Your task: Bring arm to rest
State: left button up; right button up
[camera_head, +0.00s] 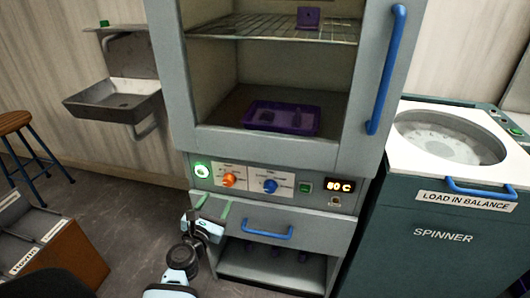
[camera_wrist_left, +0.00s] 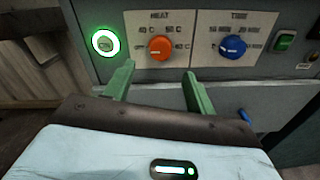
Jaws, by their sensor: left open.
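My left gripper (camera_head: 213,207) is open and empty, in front of the cabinet's lower front, just below the control panel. In the left wrist view its two green fingers (camera_wrist_left: 156,92) stand apart with nothing between them, below the lit green ON button (camera_wrist_left: 105,43) and the orange HEAT knob (camera_wrist_left: 161,47). I cannot tell whether the fingers touch the cabinet. The grey drying cabinet (camera_head: 180,110) has a glazed door with a blue handle (camera_head: 386,70). Its display (camera_head: 340,185) reads 80 C. My right gripper is not in view.
A purple tray (camera_head: 282,118) sits inside the cabinet. A blue-handled drawer (camera_head: 268,232) is below the panel. A spinner (camera_head: 450,200) stands at right, a metal sink (camera_head: 115,100) at left. A stool (camera_head: 20,130) and a brown box (camera_head: 65,260) stand at far left.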

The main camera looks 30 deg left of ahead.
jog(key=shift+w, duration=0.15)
pick_arm(q)
jog(key=s+d+f+m+g+h+p, duration=0.25)
jog(key=s+d+m, duration=0.25)
jog(key=s+m, duration=0.55)
jog(key=s+d+f+m+g+h+p, duration=0.2)
jog(key=s+d+f+m+g+p, duration=0.15)
jog(key=s+d+m, duration=0.45)
jog(key=s+d+m+g+p, duration=0.1)
jog(key=s+d+m+p, duration=0.1)
jog(key=s+m, duration=0.7)
jog(key=s+d+m+g+h+p, duration=0.1)
jog(key=s+d+m+p, duration=0.2)
jog(key=s+m, duration=0.7)
jog(key=shift+s+d+g, duration=0.25)
jog(key=shift+s+g, duration=0.15)
jog(key=shift+s, duration=0.4)
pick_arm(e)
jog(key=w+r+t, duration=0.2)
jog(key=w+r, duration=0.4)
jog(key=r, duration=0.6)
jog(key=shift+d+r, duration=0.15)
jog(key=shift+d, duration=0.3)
